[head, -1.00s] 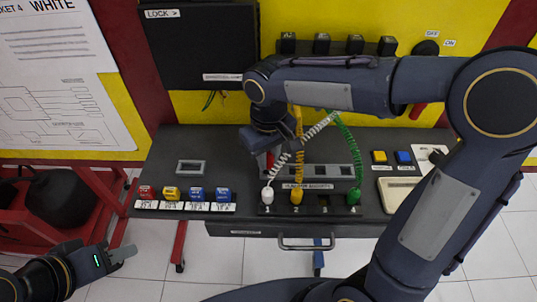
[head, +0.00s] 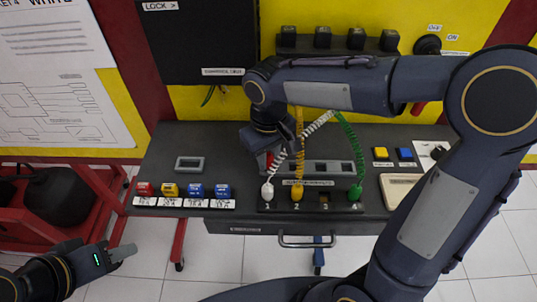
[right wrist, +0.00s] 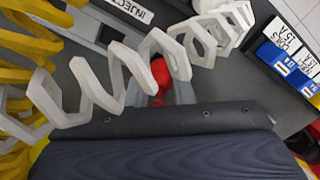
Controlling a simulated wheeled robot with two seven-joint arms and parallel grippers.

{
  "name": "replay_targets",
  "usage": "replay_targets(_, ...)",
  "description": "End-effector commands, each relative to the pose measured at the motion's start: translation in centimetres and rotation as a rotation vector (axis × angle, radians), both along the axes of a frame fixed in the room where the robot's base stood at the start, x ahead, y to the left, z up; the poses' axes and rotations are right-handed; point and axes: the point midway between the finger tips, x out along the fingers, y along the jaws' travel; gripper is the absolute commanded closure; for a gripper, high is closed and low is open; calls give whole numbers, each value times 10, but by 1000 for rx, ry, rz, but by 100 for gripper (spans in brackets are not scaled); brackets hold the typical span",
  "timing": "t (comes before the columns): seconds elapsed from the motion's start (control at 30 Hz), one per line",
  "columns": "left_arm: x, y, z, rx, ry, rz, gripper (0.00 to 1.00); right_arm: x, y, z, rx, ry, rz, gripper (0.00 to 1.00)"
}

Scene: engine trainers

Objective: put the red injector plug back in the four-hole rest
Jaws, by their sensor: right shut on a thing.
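My right gripper (head: 268,150) points down over the left end of a grey rail (head: 340,168) with several slots, on the dark bench. It is shut on the red injector plug (head: 268,162), mostly hidden beneath it. In the right wrist view the red plug (right wrist: 160,78) shows behind a white coiled cord, above a dark finger. I cannot tell whether the plug touches the rail. In front of the rail, a dark block (head: 340,207) numbered 1 to 4 holds white, yellow and green plugs; position 3 is bare. My left gripper (head: 122,253) is off the bench at lower left; its jaw gap is unclear.
White (head: 310,130), yellow and green coiled cords hang close around my right gripper. Several coloured small blocks (head: 183,191) stand at the bench's left front. A small grey frame (head: 189,164) lies behind them. Yellow and blue buttons (head: 404,154) and a beige tray are at right.

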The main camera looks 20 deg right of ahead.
Motion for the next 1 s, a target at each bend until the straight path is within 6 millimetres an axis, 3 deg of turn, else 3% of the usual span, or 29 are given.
replay_targets(0.07, 0, 0, -1, 0, 0, 0, 64, 0, 0, -2, 0, 0, 0, 100)
replay_targets(0.1, 0, 0, -1, 0, 0, 0, 64, 0, 0, -2, 0, 0, 0, 77)
replay_targets(0.2, 0, 0, -1, 0, 0, 0, 64, 0, 0, -1, 0, 0, 0, 68)
replay_targets(0.57, 0, 0, 4, 0, 0, 0, 64, 0, 0, 4, 0, -1, 0, 68)
replay_targets(1.0, 0, 0, 34, 0, 0, 0, 64, 0, 0, 40, 0, -1, 0, 68)
